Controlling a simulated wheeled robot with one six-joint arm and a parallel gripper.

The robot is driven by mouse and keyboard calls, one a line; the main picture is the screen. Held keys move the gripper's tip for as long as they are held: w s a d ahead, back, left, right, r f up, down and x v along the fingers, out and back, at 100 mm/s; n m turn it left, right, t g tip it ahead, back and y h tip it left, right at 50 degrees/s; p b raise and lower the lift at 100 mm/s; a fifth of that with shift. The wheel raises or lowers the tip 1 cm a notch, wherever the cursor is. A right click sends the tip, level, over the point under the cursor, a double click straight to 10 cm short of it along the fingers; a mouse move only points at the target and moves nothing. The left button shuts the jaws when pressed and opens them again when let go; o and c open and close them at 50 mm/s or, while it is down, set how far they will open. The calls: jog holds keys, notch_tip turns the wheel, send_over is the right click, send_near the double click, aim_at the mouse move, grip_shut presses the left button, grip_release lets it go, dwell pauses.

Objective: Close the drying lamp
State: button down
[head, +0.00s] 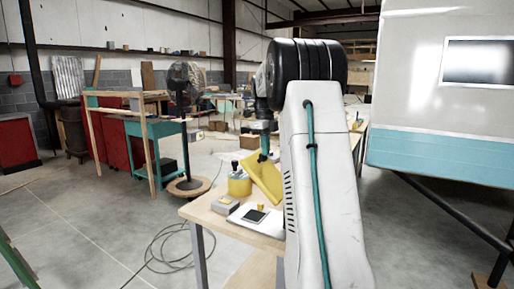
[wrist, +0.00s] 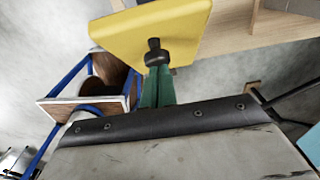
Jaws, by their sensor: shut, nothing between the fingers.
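The drying lamp stands on the wooden workbench, with a pale base (head: 248,222) carrying a dark panel. Its yellow lid (head: 265,178) is raised and tilted above the base. The yellow lid also fills the top middle of the wrist view (wrist: 185,25). My gripper (head: 264,156) has teal fingers, shut and empty, at the upper part of the lid. In the wrist view my gripper (wrist: 155,68) points at the lid's edge; I cannot tell if it touches. My arm hides the right side of the lamp in the head view.
A standing fan (head: 184,85) is behind left. A camper (head: 430,100) is at right. A cable (head: 175,250) lies on the open floor left.

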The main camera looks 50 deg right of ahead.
aim_at(257, 159)
jog(key=w+f+g, duration=0.2)
jog(key=w+f, duration=0.1)
jog(key=w, duration=0.1)
jog(key=shift+w+a+f+g, duration=0.1)
jog(key=shift+a+g, duration=0.3)
jog(key=w+a+f, duration=0.1)
jog(key=w+f, duration=0.4)
jog(key=f, duration=0.3)
jog(key=shift+s+a+f, duration=0.1)
jog(key=shift+f, duration=0.15)
jog(key=w+a+r, duration=0.1)
jog(key=w+r, duration=0.6)
jog(key=r, duration=0.4)
jog(key=shift+r+h, duration=0.3)
jog(key=shift+r, duration=0.1)
jog(key=shift+a, duration=0.1)
